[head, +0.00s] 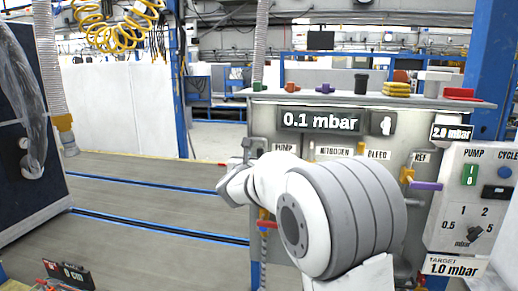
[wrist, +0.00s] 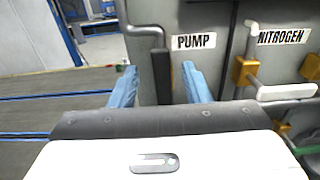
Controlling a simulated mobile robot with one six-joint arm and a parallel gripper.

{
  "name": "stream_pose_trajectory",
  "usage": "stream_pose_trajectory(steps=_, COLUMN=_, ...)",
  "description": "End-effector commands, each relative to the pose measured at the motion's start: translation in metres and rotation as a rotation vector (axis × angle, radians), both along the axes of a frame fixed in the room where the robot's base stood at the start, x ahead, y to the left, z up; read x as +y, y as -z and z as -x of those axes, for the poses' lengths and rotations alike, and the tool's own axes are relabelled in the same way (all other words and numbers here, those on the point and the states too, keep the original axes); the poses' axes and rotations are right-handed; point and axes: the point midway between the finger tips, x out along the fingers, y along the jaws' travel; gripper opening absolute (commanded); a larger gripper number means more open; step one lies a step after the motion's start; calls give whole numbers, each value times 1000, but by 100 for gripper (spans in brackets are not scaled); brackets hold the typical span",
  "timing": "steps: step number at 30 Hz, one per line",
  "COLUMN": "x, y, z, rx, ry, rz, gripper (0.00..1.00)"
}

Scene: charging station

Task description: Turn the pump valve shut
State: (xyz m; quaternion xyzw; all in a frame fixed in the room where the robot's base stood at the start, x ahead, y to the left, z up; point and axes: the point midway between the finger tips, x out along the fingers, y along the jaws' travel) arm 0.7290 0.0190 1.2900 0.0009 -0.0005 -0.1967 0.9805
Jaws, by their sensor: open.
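In the wrist view the PUMP label (wrist: 193,41) is on the grey panel, just above and right of my gripper (wrist: 157,68). My gripper's two blue fingers are open and apart. A dark upright bar (wrist: 160,78), which looks like the pump valve's handle, shows between the fingers; I cannot tell whether they touch it. In the head view my gripper (head: 247,152) is at the left edge of the panel, beside the PUMP label (head: 284,148). My own arm hides much of the lower panel there.
The nitrogen valve (wrist: 245,70), yellow with a white handle, is close on the right. A purple handle (head: 425,186) is farther right. The display (head: 320,121) reads 0.1 mbar, another (head: 452,133) 2.0 mbar, and the target sign (head: 452,266) 1.0 mbar.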

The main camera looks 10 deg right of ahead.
Motion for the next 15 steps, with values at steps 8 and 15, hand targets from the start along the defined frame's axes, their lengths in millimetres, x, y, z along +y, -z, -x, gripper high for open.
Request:
stream_pose_trajectory(steps=8, x=-17, y=-3, z=-40, rx=1, ry=3, rz=0, gripper=44)
stream_pose_trajectory(steps=15, x=-26, y=-1, z=-63, rx=1, ry=0, rz=1, gripper=44)
